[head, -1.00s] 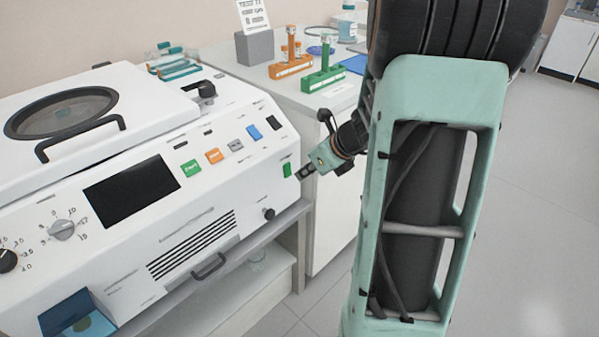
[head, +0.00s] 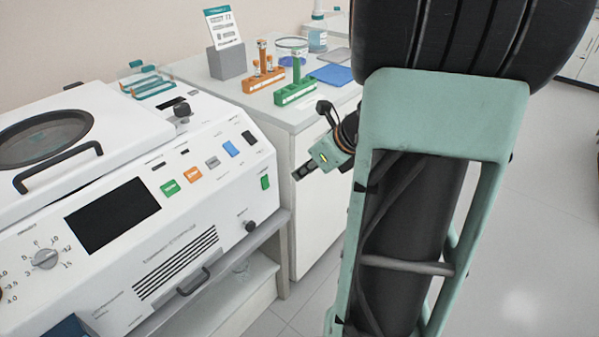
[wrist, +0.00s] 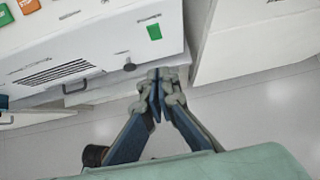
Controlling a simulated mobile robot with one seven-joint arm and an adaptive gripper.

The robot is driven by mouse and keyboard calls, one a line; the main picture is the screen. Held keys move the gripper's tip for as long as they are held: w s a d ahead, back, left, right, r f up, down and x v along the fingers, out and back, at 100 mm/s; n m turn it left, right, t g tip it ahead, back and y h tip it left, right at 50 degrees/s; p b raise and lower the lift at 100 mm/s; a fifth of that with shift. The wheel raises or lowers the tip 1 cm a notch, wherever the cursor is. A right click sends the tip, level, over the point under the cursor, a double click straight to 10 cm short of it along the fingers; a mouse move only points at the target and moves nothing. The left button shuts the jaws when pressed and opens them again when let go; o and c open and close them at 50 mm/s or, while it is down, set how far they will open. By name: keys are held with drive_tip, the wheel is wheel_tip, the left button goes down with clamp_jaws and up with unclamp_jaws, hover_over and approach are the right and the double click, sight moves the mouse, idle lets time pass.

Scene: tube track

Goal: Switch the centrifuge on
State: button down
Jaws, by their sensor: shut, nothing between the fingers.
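The white centrifuge (head: 175,238) stands at the left, with a black screen (head: 112,215), several coloured buttons and a vent on its front. A green rocker switch (head: 265,182) sits at the right end of its front panel; it also shows in the wrist view (wrist: 154,32). The screen is dark. My gripper (head: 298,175) is shut and empty, to the right of the green switch and apart from it. In the wrist view my fingertips (wrist: 161,74) meet below the switch, near a dark knob (wrist: 129,67).
A side counter (head: 330,103) behind holds an orange rack (head: 262,82), a green rack (head: 294,93), a grey block (head: 228,63) and a blue mat (head: 332,74). Glassware stands at its back. The floor (head: 525,230) at the right is clear.

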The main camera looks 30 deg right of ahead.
sight(266, 183)
drive_tip(key=shift+s+d+f, duration=0.1)
drive_tip(key=shift+s+f, duration=0.15)
drive_tip(key=shift+f, duration=0.5)
drive_tip(key=shift+w+a+r+b+x, duration=0.15)
drive_tip(key=shift+w+r+b+x, duration=0.35)
drive_tip(key=shift+x, duration=1.65)
drive_tip(key=shift+w+a+r+b+x, duration=0.15)
drive_tip(key=shift+b+x, duration=0.6)
drive_tip(key=shift+x, duration=1.4)
drive_tip(key=shift+w+a+r+b+x, duration=0.1)
drive_tip(key=shift+w+r+b+x, duration=0.3)
drive_tip(key=shift+x, duration=1.7)
drive_tip(key=shift+f, duration=0.2)
